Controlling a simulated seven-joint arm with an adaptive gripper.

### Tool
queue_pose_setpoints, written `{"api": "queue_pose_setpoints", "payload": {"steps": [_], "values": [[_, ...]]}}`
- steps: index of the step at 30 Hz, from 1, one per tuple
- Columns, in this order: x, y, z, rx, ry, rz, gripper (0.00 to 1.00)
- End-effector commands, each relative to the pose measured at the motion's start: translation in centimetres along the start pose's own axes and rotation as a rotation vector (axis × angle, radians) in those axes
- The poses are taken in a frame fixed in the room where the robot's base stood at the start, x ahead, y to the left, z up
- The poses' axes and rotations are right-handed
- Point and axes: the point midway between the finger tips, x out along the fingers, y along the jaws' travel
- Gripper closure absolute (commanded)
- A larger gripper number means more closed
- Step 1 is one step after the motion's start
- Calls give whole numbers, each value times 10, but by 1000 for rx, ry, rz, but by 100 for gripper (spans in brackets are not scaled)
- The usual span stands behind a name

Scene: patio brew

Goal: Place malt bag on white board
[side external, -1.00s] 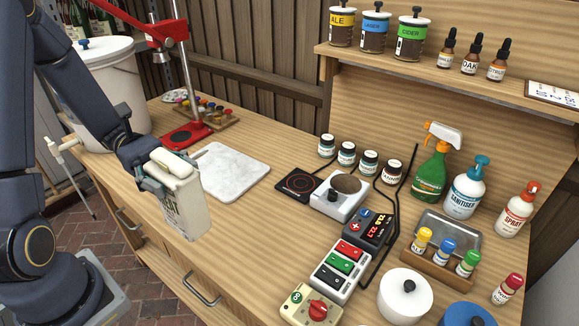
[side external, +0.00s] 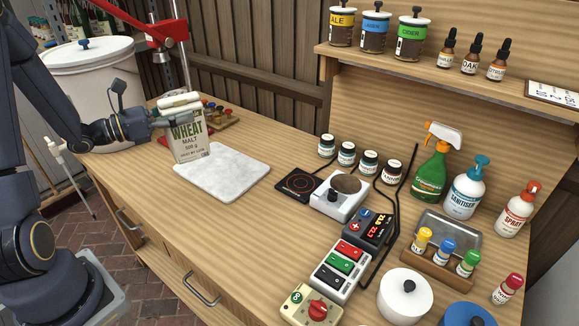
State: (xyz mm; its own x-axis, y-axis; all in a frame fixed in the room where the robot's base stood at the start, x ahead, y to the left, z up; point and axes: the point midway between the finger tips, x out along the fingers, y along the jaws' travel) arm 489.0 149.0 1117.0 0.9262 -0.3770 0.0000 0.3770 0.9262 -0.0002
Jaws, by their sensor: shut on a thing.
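The malt bag (side external: 187,139) is a pale bag with dark lettering reading "WHEAT MALT 500 g" and a rolled top. My gripper (side external: 177,119) is shut on its upper part and holds it upright. The white board (side external: 229,177) is a pale marbled slab lying flat on the bench. The bag overlaps the board's back left corner in the picture. I cannot tell whether its bottom touches the board or hangs just above it.
A red bottle capper (side external: 172,30) and a rack of coloured caps (side external: 222,117) stand behind the bag. A white bucket (side external: 92,75) is at the back left. A black hot plate (side external: 298,186) lies right of the board. The bench in front of the board is clear.

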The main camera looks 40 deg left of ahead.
Motion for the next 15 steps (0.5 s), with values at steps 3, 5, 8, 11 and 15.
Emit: {"api": "queue_pose_setpoints", "payload": {"steps": [3,5,8,11,15], "values": [[26,20,-14,0,-4,-5,98],[38,29,-21,0,-4,-5,98],[55,43,-38,-3,-2,-4,98],[67,53,-57,-2,-3,-4,98],[79,62,-73,1,-4,-5,98]]}}
